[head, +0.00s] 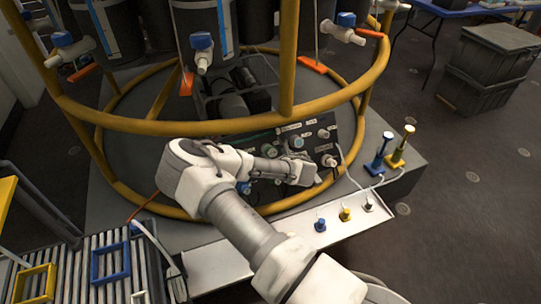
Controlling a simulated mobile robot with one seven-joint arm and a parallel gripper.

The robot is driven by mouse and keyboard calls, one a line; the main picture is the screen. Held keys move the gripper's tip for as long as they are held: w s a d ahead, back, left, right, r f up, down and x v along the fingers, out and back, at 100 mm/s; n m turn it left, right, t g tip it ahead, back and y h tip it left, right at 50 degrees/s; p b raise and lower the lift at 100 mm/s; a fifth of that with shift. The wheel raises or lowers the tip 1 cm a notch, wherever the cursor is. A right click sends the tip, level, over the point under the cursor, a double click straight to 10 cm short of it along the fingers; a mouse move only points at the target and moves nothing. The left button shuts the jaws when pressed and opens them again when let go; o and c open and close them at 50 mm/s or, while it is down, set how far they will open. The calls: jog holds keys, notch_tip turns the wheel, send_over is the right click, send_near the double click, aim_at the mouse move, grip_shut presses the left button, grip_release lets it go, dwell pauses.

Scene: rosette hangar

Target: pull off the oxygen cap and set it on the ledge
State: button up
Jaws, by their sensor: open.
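A dark panel (318,124) with several round fittings and small white labels stands at the base of the rosette, behind my gripper. Pale knob-like caps show on it, one at the upper right (323,134) and one at the right (329,161). The labels are too small to read, so I cannot tell which is the oxygen cap. My gripper (314,180) is open in front of the panel's lower right part; my arm hides much of the panel's left. The pale ledge (285,236) runs below the panel. A blue cap (320,225), a yellow cap (345,214) and a grey cap (369,205) stand on it.
Yellow ring rails (215,127) surround the rosette above and behind my arm. Blue (378,155) and yellow (401,148) handled fittings stand on the platform at right, with pale hoses nearby. A slatted rack (105,265) is at lower left. Dark crates (487,70) stand far right; floor between is clear.

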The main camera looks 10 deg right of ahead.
jog(key=shift+b+x, duration=0.45)
jog(key=shift+x, duration=0.9)
grip_shut()
dwell(0.3)
jog(key=p+v, duration=0.3)
jog(key=v, duration=0.3)
dwell(1.2)
